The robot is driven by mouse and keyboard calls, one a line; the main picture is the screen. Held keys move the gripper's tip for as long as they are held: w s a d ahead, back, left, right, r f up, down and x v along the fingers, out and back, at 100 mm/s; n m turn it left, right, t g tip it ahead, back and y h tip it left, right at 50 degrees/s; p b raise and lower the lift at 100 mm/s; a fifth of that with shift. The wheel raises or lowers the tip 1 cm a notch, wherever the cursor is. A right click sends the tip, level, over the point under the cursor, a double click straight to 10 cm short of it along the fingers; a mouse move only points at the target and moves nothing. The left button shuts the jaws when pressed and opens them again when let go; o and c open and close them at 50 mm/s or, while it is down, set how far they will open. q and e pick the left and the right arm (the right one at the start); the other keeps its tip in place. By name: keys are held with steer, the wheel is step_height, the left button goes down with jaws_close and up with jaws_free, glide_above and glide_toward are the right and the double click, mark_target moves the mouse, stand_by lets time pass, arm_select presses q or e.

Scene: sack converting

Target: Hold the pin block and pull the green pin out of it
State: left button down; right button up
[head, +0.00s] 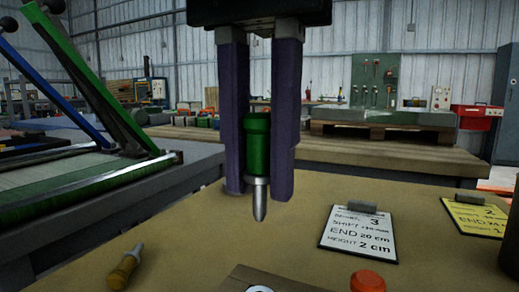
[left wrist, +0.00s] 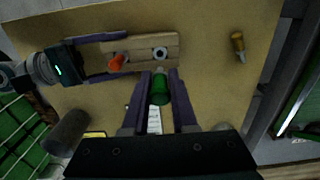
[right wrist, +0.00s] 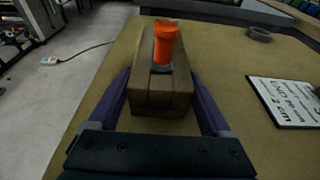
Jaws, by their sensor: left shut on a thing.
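The green pin (head: 257,135), with a grey metal tip, hangs upright between the purple fingers of my left gripper (head: 258,190), which is shut on it. The tip is clear of the block; the pin also shows in the left wrist view (left wrist: 160,90). The wooden pin block (left wrist: 143,43) lies on the table, with a ringed open hole (left wrist: 160,53) near one end and an orange pin (left wrist: 117,62) standing in it. My right gripper (right wrist: 160,76) has its fingers along both sides of the block (right wrist: 150,97) and appears shut on it.
A yellow-handled pin (head: 124,268) lies loose on the table. A white clipboard (head: 358,235) and a yellow one (head: 475,216) lie to the right, by a dark cylinder (head: 509,240). A dark ring (right wrist: 258,34) lies on the table in the right wrist view.

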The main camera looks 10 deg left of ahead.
steer(key=shift+o, duration=1.1)
steer(key=shift+d, duration=0.15)
arm_select(q)
steer(key=shift+f+b, duration=0.75)
arm_select(e)
steer(key=shift+v, duration=4.35)
